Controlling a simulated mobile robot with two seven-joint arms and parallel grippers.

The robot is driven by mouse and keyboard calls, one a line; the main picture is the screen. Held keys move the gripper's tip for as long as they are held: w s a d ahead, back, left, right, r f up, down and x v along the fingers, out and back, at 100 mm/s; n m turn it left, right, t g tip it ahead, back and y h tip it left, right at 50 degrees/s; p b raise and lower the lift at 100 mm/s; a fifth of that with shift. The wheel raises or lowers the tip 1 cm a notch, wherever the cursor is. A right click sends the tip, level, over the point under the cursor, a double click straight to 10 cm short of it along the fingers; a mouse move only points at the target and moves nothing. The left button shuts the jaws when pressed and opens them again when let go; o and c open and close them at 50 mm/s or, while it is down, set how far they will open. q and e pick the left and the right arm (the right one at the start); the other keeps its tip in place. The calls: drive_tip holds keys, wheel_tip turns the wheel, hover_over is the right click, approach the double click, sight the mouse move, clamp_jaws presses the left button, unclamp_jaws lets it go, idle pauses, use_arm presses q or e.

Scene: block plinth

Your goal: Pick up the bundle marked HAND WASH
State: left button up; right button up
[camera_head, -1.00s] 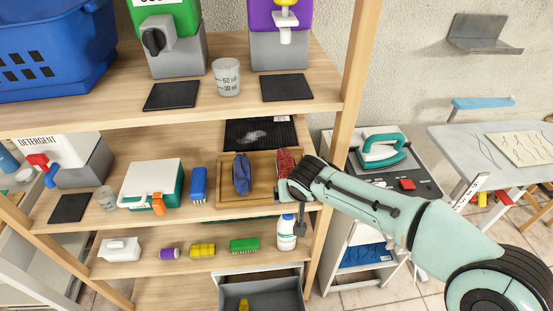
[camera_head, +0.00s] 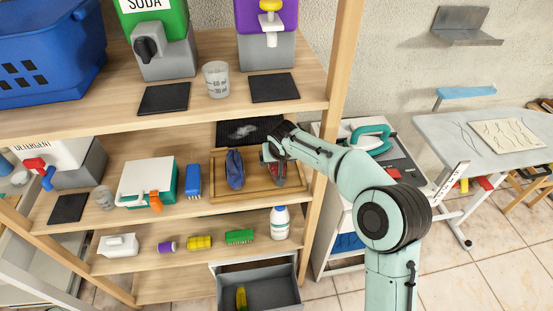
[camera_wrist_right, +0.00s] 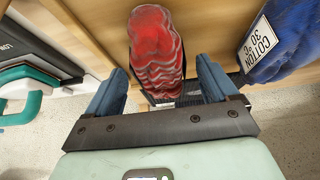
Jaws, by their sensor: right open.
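A wrinkled red bundle (camera_wrist_right: 155,42) lies in the wooden tray (camera_head: 250,193) on the middle shelf. No HAND WASH label is readable on it. My right gripper (camera_wrist_right: 161,68) is open, with one blue finger on each side of the red bundle's near end; I cannot tell whether they touch it. In the head view, my right gripper (camera_head: 275,170) hides most of that bundle. A blue bundle (camera_head: 235,170) lies left of it in the tray. In the wrist view this blue bundle (camera_wrist_right: 290,45) carries a tag (camera_wrist_right: 260,42) reading COTTON 30°C. My left gripper is not in view.
A shelf post (camera_head: 345,60) stands just right of the tray. The upper shelf holds a beaker (camera_head: 216,80) and dispensers. A blue brush (camera_head: 193,181) is left of the tray. A white bottle (camera_head: 280,222) and an open drawer (camera_head: 268,290) are below.

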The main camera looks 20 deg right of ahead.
drive_tip(key=shift+x, duration=1.15)
drive_tip(key=shift+r, duration=0.1)
drive_tip(key=c, duration=1.2)
drive_tip(key=shift+o, duration=0.2)
